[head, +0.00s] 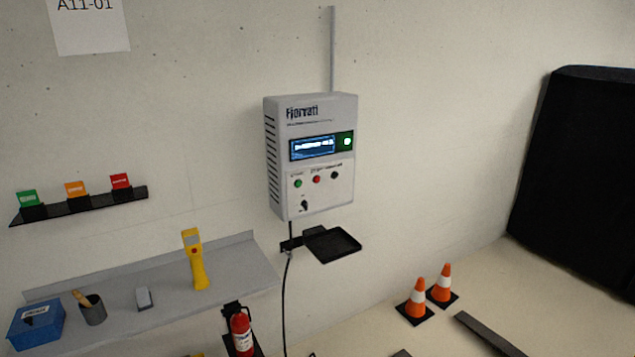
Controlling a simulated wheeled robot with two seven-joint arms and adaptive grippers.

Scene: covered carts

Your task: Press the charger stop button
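The charger (312,157) is a light grey box on the wall, with a lit blue display (313,148) and a lit green lamp (347,142). Below the display is a row of three small round buttons: green (298,183), red (317,179) and dark (335,175). Their labels are too small to read. A black switch (305,205) sits under the green button. Neither of my grippers shows in the head view, and nothing covers the charger's front.
A small black tray (345,247) juts out below the charger, beside a hanging black cable (285,300). A grey shelf (150,318) at left holds a yellow device (196,262). A fire extinguisher (242,335) and two cones (417,300) stand lower down.

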